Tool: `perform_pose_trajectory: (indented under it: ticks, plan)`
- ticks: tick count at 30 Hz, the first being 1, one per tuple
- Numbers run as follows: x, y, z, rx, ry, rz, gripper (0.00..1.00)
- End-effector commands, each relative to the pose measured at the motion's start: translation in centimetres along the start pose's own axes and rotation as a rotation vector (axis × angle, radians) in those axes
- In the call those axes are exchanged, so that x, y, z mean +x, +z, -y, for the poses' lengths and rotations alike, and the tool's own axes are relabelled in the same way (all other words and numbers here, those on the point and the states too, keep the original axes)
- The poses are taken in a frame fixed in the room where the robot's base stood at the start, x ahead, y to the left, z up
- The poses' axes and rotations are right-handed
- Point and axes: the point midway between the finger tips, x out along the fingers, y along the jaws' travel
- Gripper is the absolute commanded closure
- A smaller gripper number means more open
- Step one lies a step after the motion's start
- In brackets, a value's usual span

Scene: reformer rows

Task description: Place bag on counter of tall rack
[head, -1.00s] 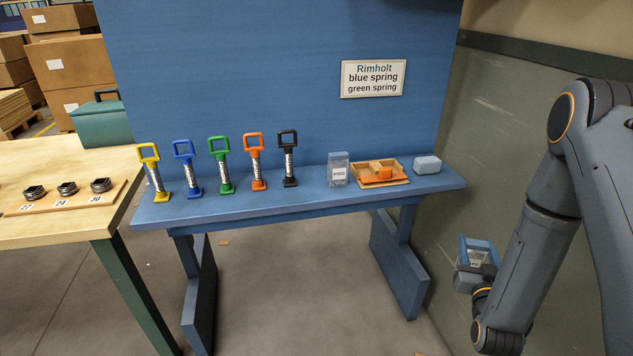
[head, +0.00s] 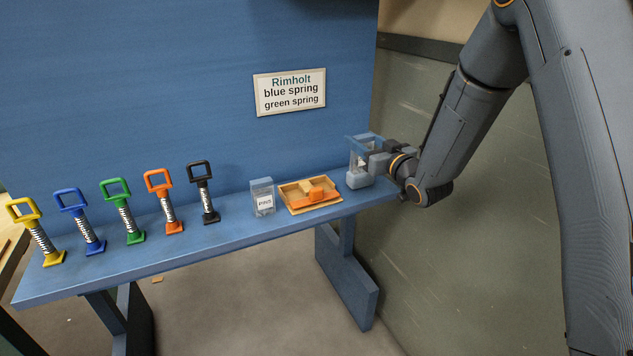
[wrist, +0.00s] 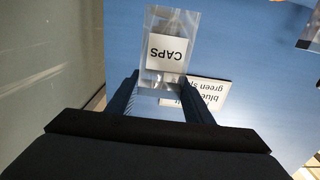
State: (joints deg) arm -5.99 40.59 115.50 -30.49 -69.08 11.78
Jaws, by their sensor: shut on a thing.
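A clear bag with a white CAPS label (wrist: 168,50) is between the fingers of my gripper (wrist: 160,100) in the wrist view. In the head view my gripper (head: 376,162) comes in from the right, shut on this bag (head: 361,143). The bag is at the right end of the blue counter (head: 235,231), in line with a small grey-blue block (head: 358,180). I cannot tell whether the bag touches the block or the counter. A tall blue back panel (head: 180,80) stands behind the counter, with a sign (head: 290,92) reading Rimholt, blue spring, green spring.
Another labelled bag (head: 263,197) stands mid-counter beside a wooden tray (head: 299,204) with an orange piece. Several spring tools with coloured handles, including a black one (head: 203,190), line the counter's left part. A grey-green wall (head: 470,260) is at the right.

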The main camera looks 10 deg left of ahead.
Motion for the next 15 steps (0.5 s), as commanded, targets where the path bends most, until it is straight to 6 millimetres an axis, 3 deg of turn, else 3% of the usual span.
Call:
perform_pose_trajectory:
  ticks: [9, 15]
  plan:
    - [-0.1, 4.5, -0.1, 0.003, 0.003, 0.003, 0.98]
    - [-0.1, 5.8, -0.3, 0.001, 0.005, 0.0, 0.98]
